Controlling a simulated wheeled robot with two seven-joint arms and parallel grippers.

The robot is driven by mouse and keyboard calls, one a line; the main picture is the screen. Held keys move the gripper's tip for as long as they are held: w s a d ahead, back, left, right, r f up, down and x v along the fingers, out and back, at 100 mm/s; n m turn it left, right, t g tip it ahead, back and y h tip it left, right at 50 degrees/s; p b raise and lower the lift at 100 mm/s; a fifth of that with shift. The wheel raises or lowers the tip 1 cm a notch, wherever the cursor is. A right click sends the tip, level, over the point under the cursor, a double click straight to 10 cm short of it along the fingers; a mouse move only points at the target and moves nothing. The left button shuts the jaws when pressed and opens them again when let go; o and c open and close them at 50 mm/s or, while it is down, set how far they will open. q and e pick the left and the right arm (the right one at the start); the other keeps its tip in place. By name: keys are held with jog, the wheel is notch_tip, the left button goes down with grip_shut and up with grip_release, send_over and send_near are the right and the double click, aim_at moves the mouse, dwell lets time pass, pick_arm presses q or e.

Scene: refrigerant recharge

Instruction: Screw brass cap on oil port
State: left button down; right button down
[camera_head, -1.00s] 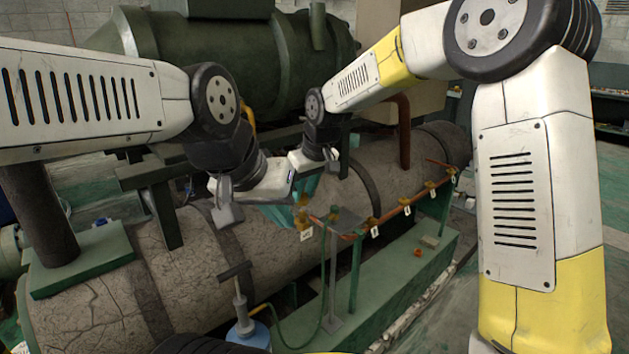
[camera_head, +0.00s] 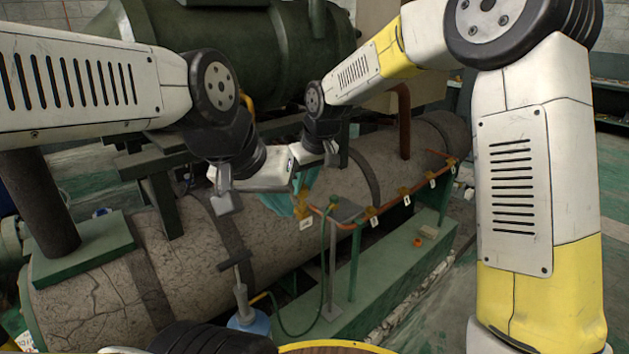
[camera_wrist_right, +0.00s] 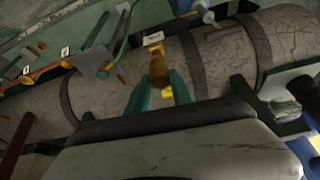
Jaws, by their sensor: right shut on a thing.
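The brass oil port (camera_head: 303,210) stands on the rough grey vessel, behind a small white label. It shows in the right wrist view as a brass fitting (camera_wrist_right: 158,68). My right gripper (camera_wrist_right: 161,94) has two teal fingers close to this port, one on each side. A small yellow brass cap (camera_wrist_right: 167,92) shows between them, and the gripper is shut on it. Whether the cap touches the port is not clear. In the head view the right fingers (camera_head: 303,186) are partly covered.
An orange pipe (camera_head: 390,212) with several tagged brass valves runs along the vessel (camera_head: 185,245). A small grey plate (camera_head: 346,209) on a post and a green hose (camera_head: 325,270) stand close right of the port. A blue-based hand pump (camera_head: 248,325) stands in front.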

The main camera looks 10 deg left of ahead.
jog(key=shift+f, duration=1.05)
dwell(0.7)
jog(key=shift+s+a+m+t+h, duration=0.2)
jog(key=shift+m+t+h, duration=0.1)
jog(key=shift+m, duration=0.7)
jog(key=shift+w+d+m+h, duration=0.1)
jog(key=shift+m+h, duration=0.2)
jog(key=shift+m, duration=0.5)
jog(key=shift+a+m+t+h, duration=0.25)
jog(key=shift+m+h, duration=0.25)
jog(key=shift+m, duration=0.7)
jog(key=shift+d+m, duration=0.1)
jog(key=shift+m, duration=0.5)
